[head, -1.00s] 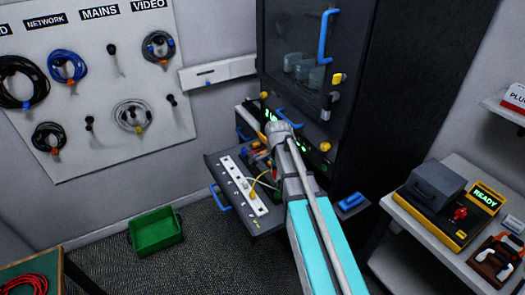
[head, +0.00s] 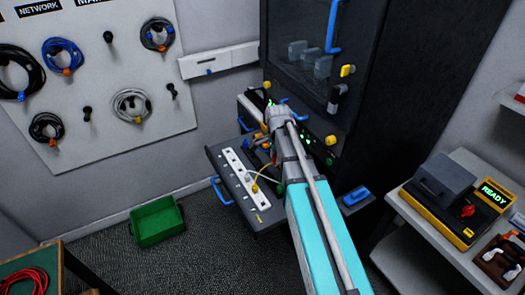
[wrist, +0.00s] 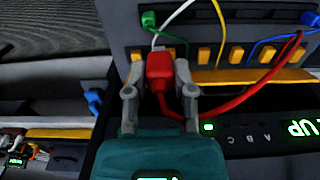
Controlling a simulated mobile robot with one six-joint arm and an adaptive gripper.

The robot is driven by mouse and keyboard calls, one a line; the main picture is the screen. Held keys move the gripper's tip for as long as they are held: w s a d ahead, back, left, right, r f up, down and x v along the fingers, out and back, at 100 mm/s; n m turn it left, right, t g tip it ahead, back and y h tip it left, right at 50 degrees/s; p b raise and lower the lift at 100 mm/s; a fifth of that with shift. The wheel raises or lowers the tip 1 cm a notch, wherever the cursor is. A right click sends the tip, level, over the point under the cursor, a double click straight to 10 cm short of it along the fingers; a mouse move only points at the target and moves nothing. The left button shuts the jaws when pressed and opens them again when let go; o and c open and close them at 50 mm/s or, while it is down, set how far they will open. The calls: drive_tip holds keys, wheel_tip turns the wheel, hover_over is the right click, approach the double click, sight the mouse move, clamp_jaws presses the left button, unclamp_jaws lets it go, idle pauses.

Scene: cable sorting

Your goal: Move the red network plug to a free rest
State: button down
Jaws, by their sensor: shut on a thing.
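The red network plug (wrist: 159,66) sits between the two grey fingers of my gripper (wrist: 158,78) in the wrist view, and the fingers are shut on it. Its red cable (wrist: 225,108) loops out to the right and up toward the panel. The plug is in front of a grey panel (wrist: 127,42) with a row of yellow blocks (wrist: 237,56). I cannot tell whether it touches the panel. A green plug (wrist: 148,20) is above left of it. In the head view my arm largely hides the gripper and plug at the dark cabinet (head: 420,50).
A pulled-out drawer (head: 222,162) holds a white strip (head: 236,168) and a yellow plug (head: 254,188). A blue plug-like piece (wrist: 94,101) is left of my gripper. A lit display (wrist: 302,130) is at right. A green bin (head: 157,222) stands on the floor.

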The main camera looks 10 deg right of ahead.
drive_tip(key=w+a+f+b, duration=0.3)
drive_tip(key=w+f+b, duration=0.6)
drive_tip(key=w, duration=0.4)
drive_tip(key=shift+w, duration=0.4)
drive_tip(key=shift+f, duration=0.1)
drive_tip(key=shift+f+b, duration=2.05)
drive_tip(key=shift+b, duration=0.1)
drive_tip(key=shift+f+b, duration=1.45)
drive_tip(key=shift+f, duration=0.05)
idle(2.6)
